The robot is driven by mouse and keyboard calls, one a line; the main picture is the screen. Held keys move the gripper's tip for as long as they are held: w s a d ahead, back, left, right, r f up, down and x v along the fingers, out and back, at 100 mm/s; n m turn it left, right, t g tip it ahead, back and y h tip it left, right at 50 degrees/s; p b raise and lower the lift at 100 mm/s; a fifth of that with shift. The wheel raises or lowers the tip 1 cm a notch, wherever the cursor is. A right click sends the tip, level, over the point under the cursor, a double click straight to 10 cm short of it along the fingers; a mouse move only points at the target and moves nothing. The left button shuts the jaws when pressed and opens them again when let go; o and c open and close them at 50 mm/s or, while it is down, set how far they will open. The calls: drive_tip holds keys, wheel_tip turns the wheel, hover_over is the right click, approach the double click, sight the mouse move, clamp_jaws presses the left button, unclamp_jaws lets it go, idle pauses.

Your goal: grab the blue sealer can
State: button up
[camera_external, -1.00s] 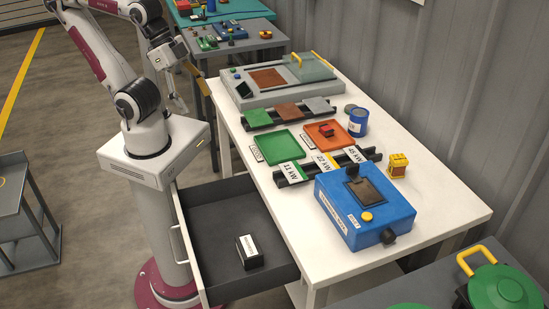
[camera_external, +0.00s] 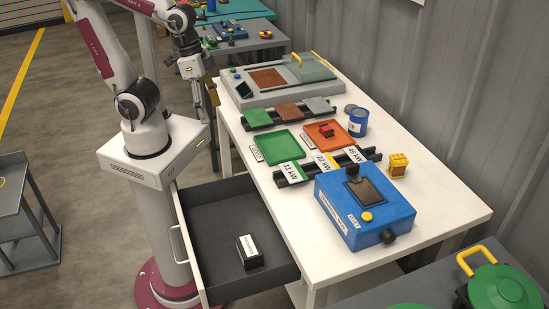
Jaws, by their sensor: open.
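The blue sealer can (camera_external: 358,123) stands upright on the white table near its back edge, beside the orange tray. It has a white label on its side. A small dark round piece lies just behind it. My gripper (camera_external: 207,101) hangs pointing down at the table's left edge, well to the left of the can. Its fingers are small and partly blurred in this view, but they are open and I see nothing between them.
A green tray (camera_external: 278,147) and an orange tray (camera_external: 342,141) with a red part lie before the can. A grey fixture (camera_external: 243,98) stands at the far end. A blue box (camera_external: 335,208) and an open drawer (camera_external: 213,225) are at the near side.

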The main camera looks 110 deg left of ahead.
sight(354, 111)
drive_tip(key=w+a+f+n+t+h, duration=0.1)
drive_tip(key=w+a+f+n+h, duration=0.15)
drive_tip(key=w+n, duration=0.35)
drive_tip(key=w+a+f+n+t+h, duration=0.1)
drive_tip(key=w+a+f+n+t, duration=0.15)
drive_tip(key=w+a+n, duration=0.4)
drive_tip(key=w+a+f+n+t+h, duration=0.1)
drive_tip(key=w+f+n, duration=0.3)
drive_tip(key=w, duration=0.5)
drive_tip(key=w+a+f+n+t+y, duration=0.1)
drive_tip(key=w+a+n+y, duration=0.1)
drive_tip(key=a+n, duration=0.4)
drive_tip(key=w+a+f+n+t+y, duration=0.1)
drive_tip(key=a+n, duration=0.6)
drive_tip(key=a, duration=0.7)
drive_tip(key=w+a+f+n+t+y, duration=0.2)
drive_tip(key=w+a+n+y, duration=0.3)
drive_tip(key=a, duration=0.5)
drive_tip(key=shift+w+f+n+y, duration=0.2)
drive_tip(key=shift+f+n+y, duration=0.35)
drive_tip(key=shift+n, duration=0.4)
drive_tip(key=shift+s+a+n, duration=0.15)
drive_tip(key=shift+a+n, duration=0.25)
drive_tip(key=shift+f, duration=0.1)
